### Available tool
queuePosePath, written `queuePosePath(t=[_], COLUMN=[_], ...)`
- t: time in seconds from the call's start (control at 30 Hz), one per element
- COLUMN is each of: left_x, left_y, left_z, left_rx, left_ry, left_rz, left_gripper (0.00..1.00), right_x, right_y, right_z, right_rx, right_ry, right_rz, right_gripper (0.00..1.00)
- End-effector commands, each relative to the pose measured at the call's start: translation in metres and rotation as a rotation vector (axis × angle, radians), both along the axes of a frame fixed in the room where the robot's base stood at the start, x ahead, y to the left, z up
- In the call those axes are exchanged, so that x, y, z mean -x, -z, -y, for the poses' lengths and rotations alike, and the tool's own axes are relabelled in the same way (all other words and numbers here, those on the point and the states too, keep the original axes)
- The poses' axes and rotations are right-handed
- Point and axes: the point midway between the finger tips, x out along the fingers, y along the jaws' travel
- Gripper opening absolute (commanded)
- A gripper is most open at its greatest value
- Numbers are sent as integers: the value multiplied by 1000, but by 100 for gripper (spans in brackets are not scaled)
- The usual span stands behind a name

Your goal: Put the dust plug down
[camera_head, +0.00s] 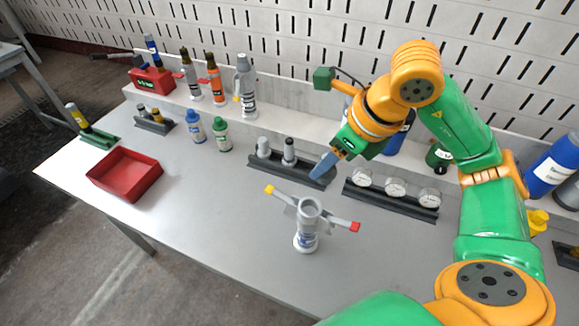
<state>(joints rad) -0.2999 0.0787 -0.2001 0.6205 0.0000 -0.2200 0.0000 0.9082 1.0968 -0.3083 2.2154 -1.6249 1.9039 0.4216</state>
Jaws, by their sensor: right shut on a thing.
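My right gripper (322,170) reaches in from the right, its blue fingers pointing down and left over the right end of a dark rack (299,178). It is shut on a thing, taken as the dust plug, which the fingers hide. I cannot tell whether the plug touches the rack. A grey cylindrical body (307,240) with an open top and yellow- and red-tipped arms stands in front. My left gripper is not in view.
A second dark rack (390,205) with several round white-faced pieces lies just right of the gripper. A red tray (125,173) lies at the left. Bottles (222,134) stand behind. The table's front left is clear.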

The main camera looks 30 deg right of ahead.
Motion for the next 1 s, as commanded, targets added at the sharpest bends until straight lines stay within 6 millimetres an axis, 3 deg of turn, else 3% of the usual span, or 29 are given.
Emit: queuePosePath(t=[0.03,0.17,0.27,0.47,0.6,0.77,0.9,1.0], left_x=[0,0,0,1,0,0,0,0], left_y=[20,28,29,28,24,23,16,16], left_z=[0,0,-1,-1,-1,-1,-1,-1], left_rx=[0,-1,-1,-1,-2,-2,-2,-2], left_ry=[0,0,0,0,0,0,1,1], left_rz=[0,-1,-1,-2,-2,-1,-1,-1], left_gripper=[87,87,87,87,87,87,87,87], right_x=[-1,-6,-26,-83,-107,-122,-123,-123], right_y=[19,26,36,64,98,119,144,151], right_z=[3,12,25,57,71,80,81,81], right_rx=[-2,-7,-11,-13,-8,-5,-6,-2], right_ry=[77,213,235,230,228,226,224,225], right_rz=[1,-1,-9,-13,-11,-7,-9,-5], right_gripper=[0,0,0,0,0,0,0,0])
